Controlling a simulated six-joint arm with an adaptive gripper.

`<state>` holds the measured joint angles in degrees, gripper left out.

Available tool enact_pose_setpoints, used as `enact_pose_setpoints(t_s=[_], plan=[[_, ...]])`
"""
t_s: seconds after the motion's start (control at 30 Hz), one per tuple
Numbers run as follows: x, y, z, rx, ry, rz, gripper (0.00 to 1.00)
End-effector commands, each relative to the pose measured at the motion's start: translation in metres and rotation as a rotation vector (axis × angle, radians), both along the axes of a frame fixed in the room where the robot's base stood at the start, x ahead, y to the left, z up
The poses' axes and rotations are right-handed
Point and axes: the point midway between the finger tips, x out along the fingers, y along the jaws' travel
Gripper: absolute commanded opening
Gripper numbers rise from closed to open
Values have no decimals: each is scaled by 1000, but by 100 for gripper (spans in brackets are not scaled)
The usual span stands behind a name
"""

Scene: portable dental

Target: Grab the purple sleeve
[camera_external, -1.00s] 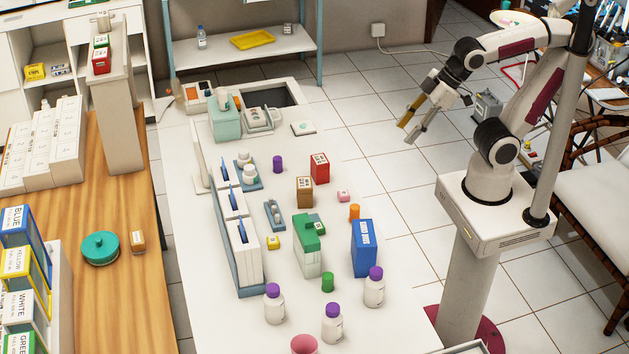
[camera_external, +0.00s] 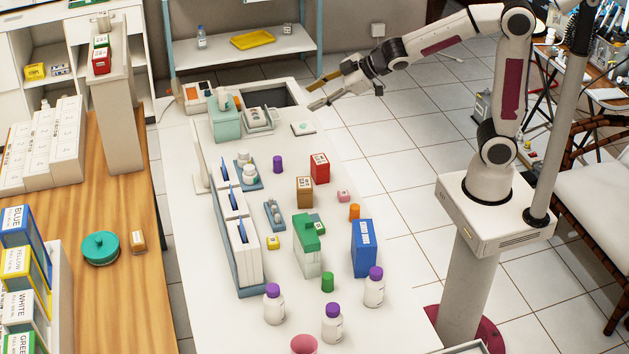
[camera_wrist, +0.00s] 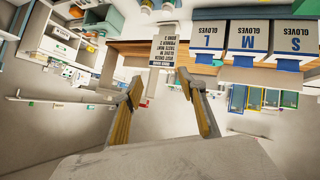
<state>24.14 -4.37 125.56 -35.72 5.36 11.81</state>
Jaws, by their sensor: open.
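The purple sleeve (camera_external: 278,164) appears to be a small purple cylinder standing upright on the white table, left of the red box, in the external view. My gripper (camera_external: 315,95) is open and empty, in the air beyond the table's far right corner, above and to the right of the sleeve in the picture. In the wrist view my gripper (camera_wrist: 159,77) shows two tan-padded fingers spread apart with nothing between them. I cannot make out the sleeve in the wrist view.
A red box (camera_external: 320,168), a brown box (camera_external: 305,191) and a blue tray with white jars (camera_external: 247,172) stand near the sleeve. A teal container (camera_external: 225,123) is farther back. Purple-capped bottles (camera_external: 374,288) stand at the front. The wrist view shows glove boxes (camera_wrist: 251,40).

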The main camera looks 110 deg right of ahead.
Motion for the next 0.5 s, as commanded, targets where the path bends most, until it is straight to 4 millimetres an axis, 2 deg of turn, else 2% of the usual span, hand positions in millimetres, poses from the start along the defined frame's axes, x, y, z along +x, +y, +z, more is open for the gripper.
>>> enact_pose_setpoints(t_s=[0.03,0.2,0.5], plan=[[8,-11,-5,-7,-3,4,41],[32,-39,-16,-32,-33,38,41],[65,-83,-48,-43,-74,114,41]])
